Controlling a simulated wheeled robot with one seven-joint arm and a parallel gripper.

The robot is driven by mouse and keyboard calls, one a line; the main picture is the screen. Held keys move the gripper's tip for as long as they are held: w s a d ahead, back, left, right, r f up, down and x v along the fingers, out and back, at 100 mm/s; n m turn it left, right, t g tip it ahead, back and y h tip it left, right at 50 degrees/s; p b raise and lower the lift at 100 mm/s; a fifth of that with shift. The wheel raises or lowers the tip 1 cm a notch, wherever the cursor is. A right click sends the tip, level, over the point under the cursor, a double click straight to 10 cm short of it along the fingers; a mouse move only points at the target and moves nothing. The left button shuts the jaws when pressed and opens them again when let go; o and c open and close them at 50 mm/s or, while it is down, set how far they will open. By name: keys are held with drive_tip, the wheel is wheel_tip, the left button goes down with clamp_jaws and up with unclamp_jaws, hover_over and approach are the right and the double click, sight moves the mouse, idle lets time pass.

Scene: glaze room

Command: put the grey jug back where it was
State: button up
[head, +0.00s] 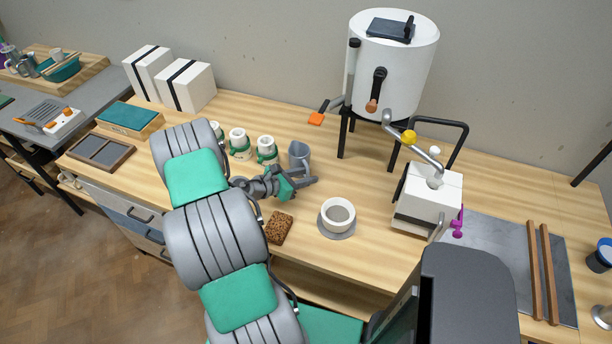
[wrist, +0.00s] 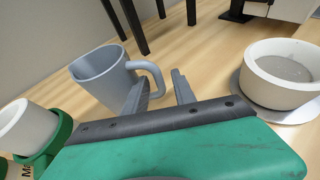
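The grey jug (head: 300,153) stands upright on the wooden bench, right of the white-and-green mugs. In the wrist view the jug (wrist: 98,70) is just ahead, with its handle on its right side. My gripper (head: 308,179) is low over the bench, on the near side of the jug. Its two fingers are apart in the wrist view (wrist: 160,92), with the lower end of the handle showing between them. The left finger overlaps the jug's lower wall in the picture; I cannot tell whether it touches.
White-and-green mugs (head: 239,144) stand close left of the jug. A white bowl (head: 338,206) of grey liquid on a grey disc (head: 337,234) is to the right. A brown sponge (head: 280,228) lies in front. A white urn (head: 390,70) on black legs stands behind.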

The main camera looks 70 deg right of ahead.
drive_tip(key=shift+r, duration=0.2)
drive_tip(key=w+a+r+m+t+y, duration=0.2)
drive_tip(key=w+a+r+m+t, duration=0.15)
drive_tip(key=w+a, duration=0.55)
drive_tip(key=w+a+r+m+t+y+b, duration=0.1)
drive_tip(key=w+a+r+m+t+y, duration=0.15)
drive_tip(key=w+a+r, duration=0.5)
drive_tip(key=w+a+r+m+t+y, duration=0.1)
drive_tip(key=w+a+r+m+t, duration=0.15)
drive_tip(key=w+a, duration=0.85)
drive_tip(key=s+a+r+t+y, duration=0.2)
drive_tip(key=a+r, duration=0.1)
drive_tip(key=a, duration=0.9)
drive_tip(key=s+a+r+m+t+y, duration=0.1)
drive_tip(key=s+a+r+t+y, duration=0.1)
drive_tip(key=a, duration=0.9)
wheel_tip(320, 180, up, 2)
drive_tip(key=shift+s+a+r+y, duration=0.1)
drive_tip(key=shift+s+a+y, duration=0.3)
drive_tip(key=shift+s+y, duration=0.3)
